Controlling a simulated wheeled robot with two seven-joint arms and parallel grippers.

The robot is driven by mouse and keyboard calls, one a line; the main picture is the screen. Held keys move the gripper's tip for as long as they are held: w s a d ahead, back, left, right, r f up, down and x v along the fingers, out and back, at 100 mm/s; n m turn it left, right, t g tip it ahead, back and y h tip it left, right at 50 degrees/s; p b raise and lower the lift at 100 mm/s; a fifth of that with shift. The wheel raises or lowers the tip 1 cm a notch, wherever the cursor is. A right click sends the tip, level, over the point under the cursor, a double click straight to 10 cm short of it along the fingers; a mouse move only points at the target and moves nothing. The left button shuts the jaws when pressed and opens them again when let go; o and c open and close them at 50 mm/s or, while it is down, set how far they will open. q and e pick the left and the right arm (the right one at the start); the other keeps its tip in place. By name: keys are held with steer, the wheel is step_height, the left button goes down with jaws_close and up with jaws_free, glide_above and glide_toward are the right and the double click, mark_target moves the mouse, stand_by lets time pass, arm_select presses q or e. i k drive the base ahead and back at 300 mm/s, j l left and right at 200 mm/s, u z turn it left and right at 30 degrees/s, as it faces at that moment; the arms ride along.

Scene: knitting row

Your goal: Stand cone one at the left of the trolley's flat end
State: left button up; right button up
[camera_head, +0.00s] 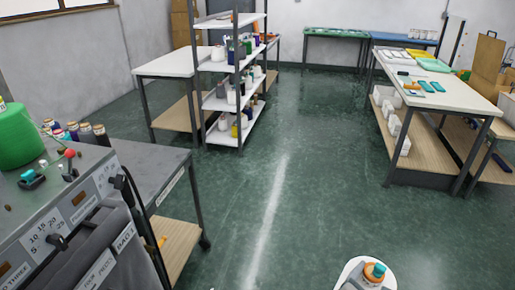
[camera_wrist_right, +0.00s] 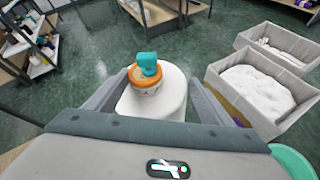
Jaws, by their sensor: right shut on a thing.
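A small piece with an orange band, a pale lettered lower part and a teal top, which I take as cone one (camera_wrist_right: 148,76), shows upright between the fingers of my right gripper (camera_wrist_right: 161,75). The gripper is shut on it; finger contact is unclear. It also shows at the bottom of the head view (camera_head: 375,271). A white rounded shape (camera_wrist_right: 160,105) lies behind or under it. A grey-topped table with a caster, likely the trolley (camera_head: 150,168), stands at the left in the head view, its near-right top bare. My left gripper is not in view.
A white shelf rack (camera_head: 235,105) stands behind. A long white table (camera_head: 450,97) is at right. The middle floor (camera_head: 300,170) is clear.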

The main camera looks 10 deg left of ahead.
mark_target(142, 182)
steer(key=i+u, duration=0.1)
steer(key=i, duration=0.45)
steer(key=i+l+u, duration=0.1)
steer(key=i, duration=0.45)
steer(key=i+u, duration=0.25)
steer(key=u, duration=0.15)
steer(key=i+u, duration=0.25)
steer(key=u, duration=0.15)
steer(key=i+l+u, duration=0.15)
steer(key=u, duration=0.3)
steer(key=i+l+u, duration=0.1)
steer(key=i+u, duration=0.3)
steer(key=i+l+u, duration=0.2)
steer(key=u, duration=0.2)
steer(key=i, duration=0.1)
